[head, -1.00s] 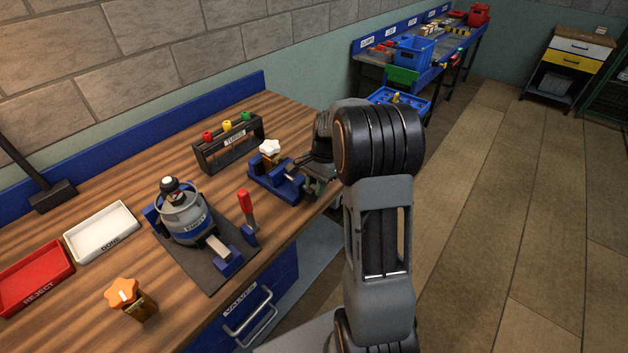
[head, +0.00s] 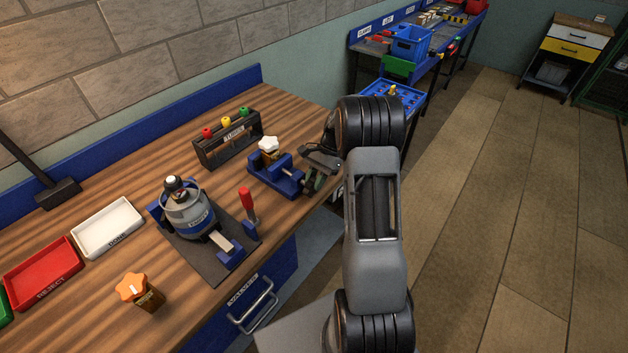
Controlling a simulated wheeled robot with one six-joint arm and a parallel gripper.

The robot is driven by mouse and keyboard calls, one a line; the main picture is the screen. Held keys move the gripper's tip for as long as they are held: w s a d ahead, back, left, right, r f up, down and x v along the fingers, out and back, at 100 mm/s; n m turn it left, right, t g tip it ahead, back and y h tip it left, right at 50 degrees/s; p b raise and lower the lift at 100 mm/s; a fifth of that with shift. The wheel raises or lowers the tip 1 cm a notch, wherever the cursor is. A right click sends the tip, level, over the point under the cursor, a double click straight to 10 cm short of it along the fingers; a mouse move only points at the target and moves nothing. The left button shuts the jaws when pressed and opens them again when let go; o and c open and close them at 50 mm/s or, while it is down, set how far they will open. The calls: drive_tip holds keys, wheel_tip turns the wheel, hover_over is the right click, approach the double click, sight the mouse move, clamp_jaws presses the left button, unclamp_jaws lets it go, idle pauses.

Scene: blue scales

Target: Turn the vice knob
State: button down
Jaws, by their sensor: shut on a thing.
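The blue vice (head: 283,181) stands on the wooden bench near its right front edge. A brass valve with a white star-shaped handle (head: 268,144) sits upright at the vice's jaws. My gripper (head: 312,181) is at the right end of the vice, low beside the bench edge. It is shut on the vice knob, which is mostly hidden behind the fingers and wrist. My arm reaches in from the right front.
A rack (head: 228,140) with red, yellow and green knobs stands behind the vice. A grey pot in a clamp fixture (head: 188,210) and its red lever (head: 246,199) are to the left. An orange-handled valve (head: 138,290) and trays (head: 107,228) lie farther left.

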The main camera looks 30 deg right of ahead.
drive_tip(key=shift+s, duration=0.1)
drive_tip(key=c, duration=1)
unclamp_jaws()
drive_tip(key=shift+o, duration=0.2)
drive_tip(key=b+v, duration=0.1)
drive_tip(key=v, duration=1.3)
drive_tip(key=shift+a, duration=0.1)
drive_tip(key=shift+f, duration=0.1)
